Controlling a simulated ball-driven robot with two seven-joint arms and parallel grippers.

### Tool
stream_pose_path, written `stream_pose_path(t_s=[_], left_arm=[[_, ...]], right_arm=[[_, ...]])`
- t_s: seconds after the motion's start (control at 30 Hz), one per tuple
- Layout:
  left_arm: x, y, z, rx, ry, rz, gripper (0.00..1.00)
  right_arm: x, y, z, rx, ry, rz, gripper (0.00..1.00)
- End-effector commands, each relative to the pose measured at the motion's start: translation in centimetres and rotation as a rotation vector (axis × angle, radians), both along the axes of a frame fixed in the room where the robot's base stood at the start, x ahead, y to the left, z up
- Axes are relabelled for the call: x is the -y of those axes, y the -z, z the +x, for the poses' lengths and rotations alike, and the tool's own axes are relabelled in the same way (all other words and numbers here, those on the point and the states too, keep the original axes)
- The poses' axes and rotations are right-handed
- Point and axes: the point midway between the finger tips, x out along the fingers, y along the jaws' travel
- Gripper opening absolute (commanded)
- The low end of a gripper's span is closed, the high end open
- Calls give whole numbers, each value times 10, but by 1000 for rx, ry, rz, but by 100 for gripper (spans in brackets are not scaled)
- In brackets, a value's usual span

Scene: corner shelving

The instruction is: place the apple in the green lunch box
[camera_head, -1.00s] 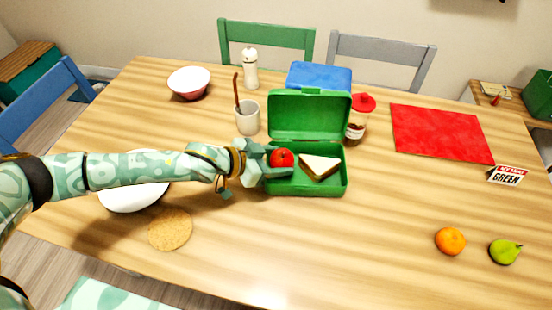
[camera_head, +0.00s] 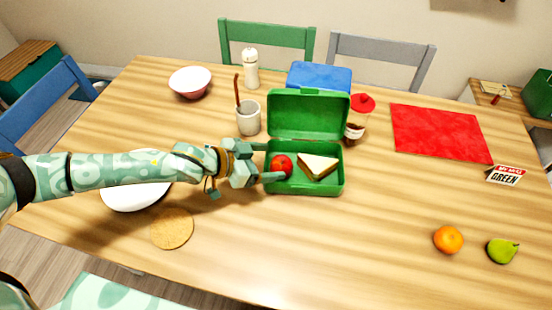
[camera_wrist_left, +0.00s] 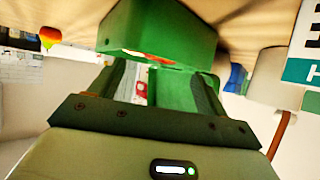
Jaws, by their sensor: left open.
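The green lunch box (camera_head: 305,188) stands with its lid up near the middle of the table. The red apple (camera_head: 281,168) sits inside it at the left, beside a sandwich (camera_head: 318,166). My left gripper (camera_head: 272,162) is open at the box's left side, its fingers reaching over the left edge beside the apple, with the lower finger close to it. In the left wrist view the gripper fingers (camera_wrist_left: 165,85) are apart, with the green box (camera_wrist_left: 160,30) just beyond; the apple is not clearly visible there. My right gripper is out of view.
A blue box (camera_head: 320,75) is behind. A white bowl (camera_head: 135,195) lies partly under my arm, near a cork coaster (camera_head: 172,229).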

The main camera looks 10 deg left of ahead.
Motion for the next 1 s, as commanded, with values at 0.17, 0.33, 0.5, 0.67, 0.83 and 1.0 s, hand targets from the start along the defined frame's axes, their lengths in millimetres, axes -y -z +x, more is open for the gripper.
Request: stream_pose_path(t_s=[0.17, 0.33, 0.5, 0.67, 0.83, 1.0], left_arm=[[-31, -29, -25, 5, 0, 0, 76], [-51, -42, -42, 6, 1, -2, 76], [-59, -48, -48, 7, 2, -5, 76], [-60, -48, -49, 6, 3, -6, 76], [-59, -47, -49, 6, 2, -5, 76], [-59, -47, -49, 6, 2, -5, 76]], right_arm=[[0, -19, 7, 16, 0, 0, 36], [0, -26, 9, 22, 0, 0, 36], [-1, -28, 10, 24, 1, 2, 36], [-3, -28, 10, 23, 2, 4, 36], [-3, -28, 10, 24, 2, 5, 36], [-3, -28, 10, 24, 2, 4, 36]])
